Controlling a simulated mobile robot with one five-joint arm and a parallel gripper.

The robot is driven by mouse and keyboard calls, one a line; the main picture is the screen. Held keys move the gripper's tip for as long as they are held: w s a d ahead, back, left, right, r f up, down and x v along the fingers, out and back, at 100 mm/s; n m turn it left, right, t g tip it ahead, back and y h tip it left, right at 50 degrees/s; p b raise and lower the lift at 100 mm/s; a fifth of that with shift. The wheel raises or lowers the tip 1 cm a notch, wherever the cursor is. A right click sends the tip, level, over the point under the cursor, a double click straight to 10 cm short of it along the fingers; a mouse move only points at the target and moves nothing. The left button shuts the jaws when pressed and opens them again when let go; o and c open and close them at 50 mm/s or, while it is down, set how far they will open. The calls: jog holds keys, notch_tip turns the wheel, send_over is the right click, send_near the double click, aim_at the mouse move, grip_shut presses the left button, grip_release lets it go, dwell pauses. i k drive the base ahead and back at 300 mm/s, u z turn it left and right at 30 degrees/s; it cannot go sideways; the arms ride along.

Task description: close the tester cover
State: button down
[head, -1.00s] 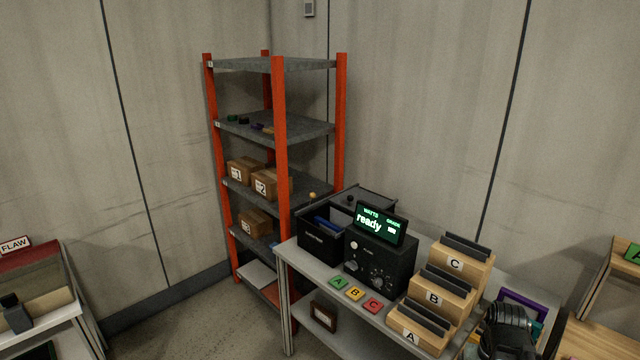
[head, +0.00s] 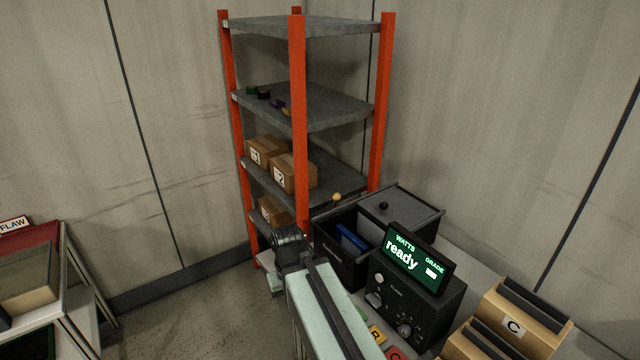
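The tester is a black box (head: 405,300) with knobs on its front and a tilted screen (head: 415,258) reading "ready". Behind it on the left is an open black compartment (head: 340,262) with a blue item (head: 352,240) inside. A dark flat lid with a black knob (head: 384,206) lies to the right of this opening, leaving it uncovered; I take it to be the cover. A small orange ball (head: 336,197) shows at the compartment's back edge. My arm's dark end (head: 289,246) is left of the compartment, apart from the lid. Its fingers cannot be made out.
An orange-post shelf rack (head: 298,120) with cardboard boxes (head: 293,173) stands close behind my arm's end. A FLAW stand (head: 30,240) is at far left. Floor is clear between.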

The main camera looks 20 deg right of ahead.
aim_at(391, 204)
jog(key=u, duration=0.35)
jog(key=i, duration=0.75)
jog(key=u, duration=0.65)
jog(key=i, duration=0.6)
jog(key=z, duration=0.35)
jog(key=k, duration=0.6)
jog(key=u, duration=0.25)
